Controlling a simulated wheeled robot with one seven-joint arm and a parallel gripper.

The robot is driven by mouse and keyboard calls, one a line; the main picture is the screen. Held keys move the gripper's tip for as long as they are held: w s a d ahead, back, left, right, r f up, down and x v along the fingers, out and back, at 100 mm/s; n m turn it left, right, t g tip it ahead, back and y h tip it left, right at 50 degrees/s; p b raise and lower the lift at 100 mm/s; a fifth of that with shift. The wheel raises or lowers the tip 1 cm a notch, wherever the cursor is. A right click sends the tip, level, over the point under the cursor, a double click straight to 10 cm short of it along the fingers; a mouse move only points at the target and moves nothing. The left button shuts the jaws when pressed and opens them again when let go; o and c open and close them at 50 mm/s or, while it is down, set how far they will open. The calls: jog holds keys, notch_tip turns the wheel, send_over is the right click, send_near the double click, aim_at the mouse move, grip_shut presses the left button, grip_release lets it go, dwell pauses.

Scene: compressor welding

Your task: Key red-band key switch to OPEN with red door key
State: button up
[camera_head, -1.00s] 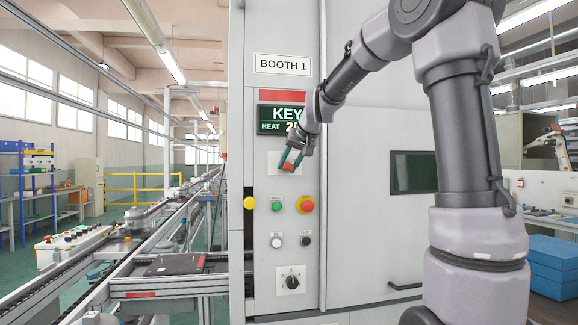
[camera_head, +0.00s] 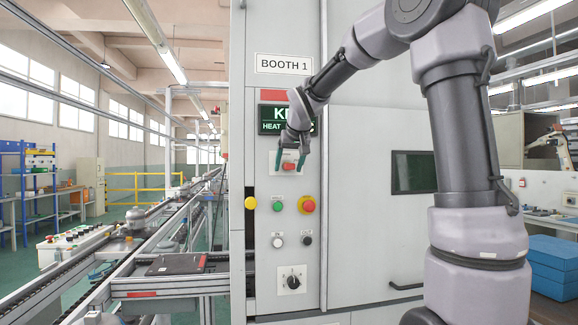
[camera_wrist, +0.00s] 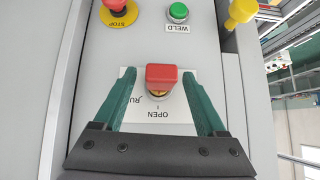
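The red door key (camera_head: 289,166) sits in the key switch on the booth panel, below the display. In the wrist view its red head (camera_wrist: 162,77) stands out from the switch. A white plate (camera_wrist: 174,120) behind it reads OPEN on the side toward my gripper, with part of RUN at the left, both upside down. My gripper (camera_head: 290,160) is open, its green fingers pointing down on either side of the key. In the wrist view the gripper (camera_wrist: 160,95) shows gaps between both fingers and the key. The switch's red band and exact pointing are unclear.
Below the switch are a yellow knob (camera_head: 250,203), a green WELD button (camera_head: 277,206) and a red STOP button (camera_head: 306,204). A dark rotary knob (camera_head: 292,282) is lower. The KEY/HEAT display (camera_head: 272,119) is partly behind my arm. A conveyor (camera_head: 150,240) runs at left.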

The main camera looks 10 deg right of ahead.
jog(key=v, duration=1)
jog(key=shift+s+r, duration=0.25)
jog(key=shift+r, duration=0.05)
dwell(0.7)
jog(key=s+d+f+m, duration=0.1)
jog(key=s+d+f, duration=0.1)
jog(key=s+f, duration=0.3)
jog(key=s+d+f+m+g+y, duration=0.1)
jog(key=s+f, duration=0.4)
jog(key=s, duration=0.7)
jog(key=s+d+f+m, duration=0.2)
jog(key=s+f, duration=0.4)
jog(key=s, duration=0.2)
jog(key=shift+s+d+g+y, duration=0.15)
jog(key=shift+d+g+y, duration=0.15)
jog(key=shift+g, duration=0.1)
jog(key=shift+f, duration=0.1)
